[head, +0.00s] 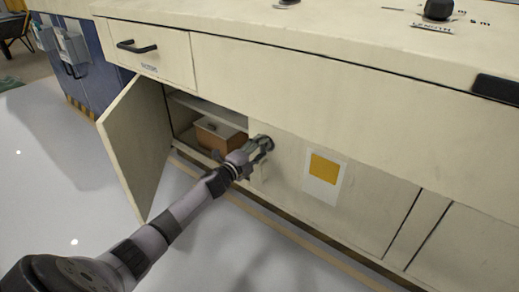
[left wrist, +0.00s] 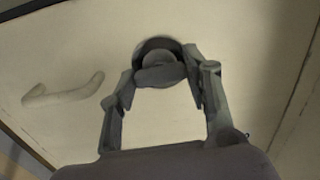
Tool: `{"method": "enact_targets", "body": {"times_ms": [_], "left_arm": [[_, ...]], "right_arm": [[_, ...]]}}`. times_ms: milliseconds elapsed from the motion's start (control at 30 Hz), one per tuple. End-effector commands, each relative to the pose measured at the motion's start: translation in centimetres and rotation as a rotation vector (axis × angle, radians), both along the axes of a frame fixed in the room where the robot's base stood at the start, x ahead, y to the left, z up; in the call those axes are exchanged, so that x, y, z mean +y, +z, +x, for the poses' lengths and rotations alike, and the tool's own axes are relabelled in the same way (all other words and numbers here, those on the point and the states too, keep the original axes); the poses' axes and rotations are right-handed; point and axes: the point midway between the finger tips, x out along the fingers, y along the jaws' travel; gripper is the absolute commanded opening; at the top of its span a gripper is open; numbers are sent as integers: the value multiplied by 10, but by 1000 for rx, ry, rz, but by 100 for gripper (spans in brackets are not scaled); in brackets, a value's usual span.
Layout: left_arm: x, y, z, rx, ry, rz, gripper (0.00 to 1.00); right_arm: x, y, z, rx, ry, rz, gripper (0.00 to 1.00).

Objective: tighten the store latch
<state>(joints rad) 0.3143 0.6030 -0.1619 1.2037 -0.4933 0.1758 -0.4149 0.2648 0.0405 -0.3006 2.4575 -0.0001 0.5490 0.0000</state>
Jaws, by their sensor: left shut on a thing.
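The store latch is a dark round knob on the cream cabinet front, just right of the open compartment. It shows in the left wrist view (left wrist: 158,59), and in the head view (head: 267,142) it is mostly hidden by my gripper. My left gripper (head: 258,150) reaches up to it from the lower left. In the left wrist view its two fingers (left wrist: 161,75) lie on either side of the knob, shut on it. My right gripper is not in view.
A cabinet door (head: 140,150) stands open left of my left arm. A brown box (head: 217,138) sits inside the compartment under a shelf. A drawer (head: 150,50) with a dark handle is above. A white card with a yellow square (head: 323,180) is to the right. The floor in front is clear.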

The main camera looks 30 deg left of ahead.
Motion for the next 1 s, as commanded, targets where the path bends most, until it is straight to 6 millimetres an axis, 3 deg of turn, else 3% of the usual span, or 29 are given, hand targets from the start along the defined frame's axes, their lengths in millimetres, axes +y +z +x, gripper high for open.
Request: {"method": "enact_targets", "body": {"times_ms": [267, 300, 567, 1000], "left_arm": [[-1, -1, 0, 1, -2, -1, 17], [-2, -1, 0, 1, -3, -1, 46], [-1, -1, 0, 1, -1, -2, 63], [0, -1, -8, 1, -1, -2, 65]], "right_arm": [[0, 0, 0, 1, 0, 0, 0], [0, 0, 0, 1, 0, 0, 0], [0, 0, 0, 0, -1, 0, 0], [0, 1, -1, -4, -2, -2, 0]]}}
